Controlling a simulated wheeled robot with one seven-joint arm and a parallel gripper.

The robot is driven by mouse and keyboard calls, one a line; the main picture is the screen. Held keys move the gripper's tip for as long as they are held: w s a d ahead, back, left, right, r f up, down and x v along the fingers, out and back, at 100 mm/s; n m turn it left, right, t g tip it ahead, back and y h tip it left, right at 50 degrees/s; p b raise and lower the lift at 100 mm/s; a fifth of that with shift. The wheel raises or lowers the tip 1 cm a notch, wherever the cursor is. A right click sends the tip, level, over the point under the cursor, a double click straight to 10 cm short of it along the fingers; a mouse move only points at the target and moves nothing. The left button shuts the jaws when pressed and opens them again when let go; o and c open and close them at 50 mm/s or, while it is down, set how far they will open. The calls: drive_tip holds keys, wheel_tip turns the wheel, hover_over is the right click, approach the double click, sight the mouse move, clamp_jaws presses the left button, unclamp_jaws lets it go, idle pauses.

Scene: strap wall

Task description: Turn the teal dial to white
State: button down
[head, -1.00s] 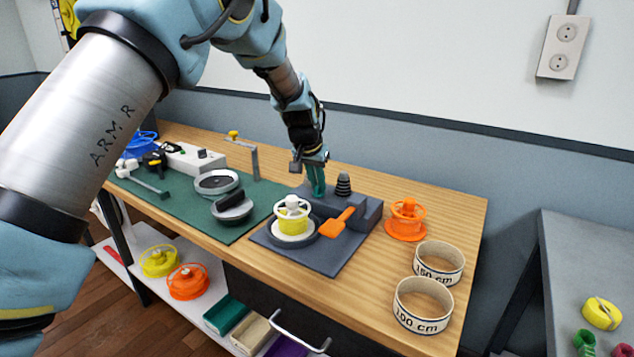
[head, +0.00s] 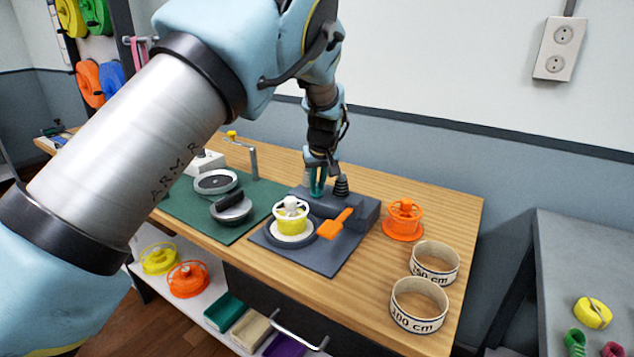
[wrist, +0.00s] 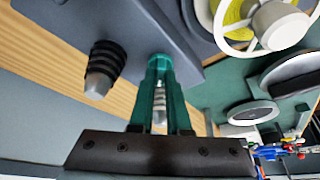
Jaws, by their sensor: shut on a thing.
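My gripper (head: 317,190) points down at the back of the grey block (head: 362,212), left of a black ridged cone (head: 341,187). In the wrist view its teal fingers (wrist: 158,72) close together at their tips, on a small teal piece (wrist: 158,60) that I take as the teal dial. Fingers and dial are nearly the same colour, so their border is hard to tell. A silver ribbed part shows between the fingers. The dial's face, its marks and any white setting are hidden. The cone, with a pale tip, also shows in the wrist view (wrist: 101,70), beside the fingers.
A yellow and white spool (head: 291,222) sits on a round plate in front of the block. An orange paddle (head: 335,224) lies beside it. An orange spool (head: 403,218) and two tape rings (head: 418,305) stand at right. A green mat (head: 185,212) with grey instruments lies left.

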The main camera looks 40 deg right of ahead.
idle(0.4)
drive_tip(key=c, duration=0.9)
unclamp_jaws()
drive_tip(key=b+v, duration=0.3)
drive_tip(key=v, duration=0.7)
drive_tip(key=shift+s+r, duration=0.1)
drive_tip(key=shift+r, duration=0.3)
drive_tip(key=shift+a, duration=0.15)
drive_tip(key=w+a+f+n+g, duration=0.1)
drive_tip(key=w+a, duration=0.3)
drive_tip(key=a, duration=0.6)
drive_tip(key=w+a+f+n+y, duration=0.1)
drive_tip(key=w+a, duration=0.4)
drive_tip(key=a, duration=0.5)
drive_tip(key=w+a+f+n+g, duration=0.15)
drive_tip(key=w+a, duration=0.25)
drive_tip(key=a, duration=0.5)
drive_tip(key=shift+n+y, duration=0.5)
drive_tip(key=shift+n, duration=0.15)
drive_tip(key=s+a+f, duration=0.1)
drive_tip(key=s+a, duration=0.2)
drive_tip(key=a, duration=0.6)
drive_tip(key=s+a+f, duration=0.1)
drive_tip(key=s+a, duration=0.3)
drive_tip(key=a, duration=0.5)
drive_tip(key=s+a+f, duration=0.2)
drive_tip(key=s+a, duration=0.2)
drive_tip(key=a, duration=0.6)
drive_tip(key=shift+s, duration=0.25)
